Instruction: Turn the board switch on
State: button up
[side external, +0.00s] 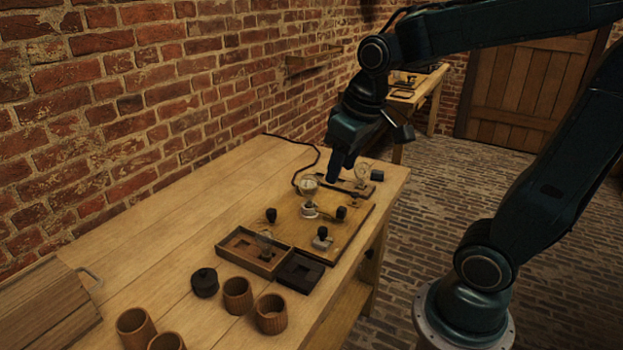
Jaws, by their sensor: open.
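The wooden board (285,232) lies flat on the workbench, right of the picture's middle. A small grey fitting with a dark top (322,238) sits near the board's front edge and looks like the switch; its setting is too small to tell. My gripper (342,168) points down above the far part of the board, beyond the meter and apart from the switch. It is open, with nothing visible between its fingers.
A shallow wooden tray (231,258) holding a glass piece and a dark block (300,271) stand in front of the board. Several wooden cups (237,295), a black lidded jar (205,282) and a wooden box (45,305) are nearer.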

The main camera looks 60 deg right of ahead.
jog(key=w+d+f+g, duration=0.2)
jog(key=w+d+f, duration=0.2)
jog(key=w, duration=0.1)
jog(key=m+g, duration=0.1)
send_over(323, 229)
notch_tip(323, 229, down, 6)
jog(key=shift+a+f+y, duration=0.1)
jog(key=shift+y, duration=0.2)
notch_tip(323, 229, down, 14)
jog(key=shift+r, duration=0.1)
dwell(0.4)
grip_shut()
